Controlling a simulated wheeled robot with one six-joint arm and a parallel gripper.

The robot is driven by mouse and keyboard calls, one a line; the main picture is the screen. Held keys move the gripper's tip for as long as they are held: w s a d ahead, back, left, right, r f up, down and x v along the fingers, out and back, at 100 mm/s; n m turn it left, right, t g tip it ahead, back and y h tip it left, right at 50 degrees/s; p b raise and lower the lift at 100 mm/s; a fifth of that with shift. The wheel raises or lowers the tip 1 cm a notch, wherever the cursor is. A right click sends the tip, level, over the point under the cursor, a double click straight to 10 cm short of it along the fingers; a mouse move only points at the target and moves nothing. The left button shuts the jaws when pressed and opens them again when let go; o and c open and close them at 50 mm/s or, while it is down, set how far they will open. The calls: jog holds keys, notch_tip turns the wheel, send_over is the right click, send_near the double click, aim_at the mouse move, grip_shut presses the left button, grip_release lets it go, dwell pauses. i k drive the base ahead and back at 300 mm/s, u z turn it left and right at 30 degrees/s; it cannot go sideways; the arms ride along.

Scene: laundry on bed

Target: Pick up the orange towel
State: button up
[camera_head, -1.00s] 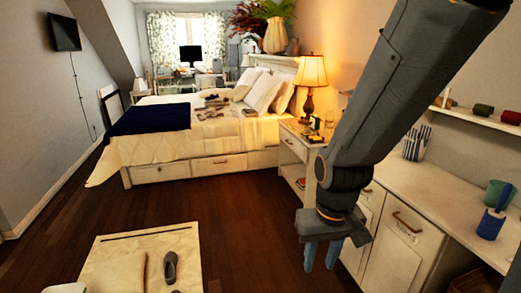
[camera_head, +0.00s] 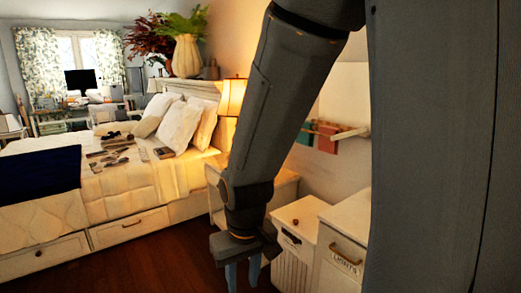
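I cannot make out an orange towel in this view. Several small items, grey, brown and pale, lie on the bed (camera_head: 120,185), too small to name. My arm hides part of the lamp and the nightstand.
A dark blue blanket (camera_head: 40,175) covers the bed's left part, and white pillows (camera_head: 180,125) lean at the headboard. White cabinets (camera_head: 345,250) stand to the right of my gripper. Dark wooden floor (camera_head: 150,262) is clear in front of the bed.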

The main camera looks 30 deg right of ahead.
aim_at(327, 145)
jog(key=i, duration=2.5)
jog(key=z, duration=2.1)
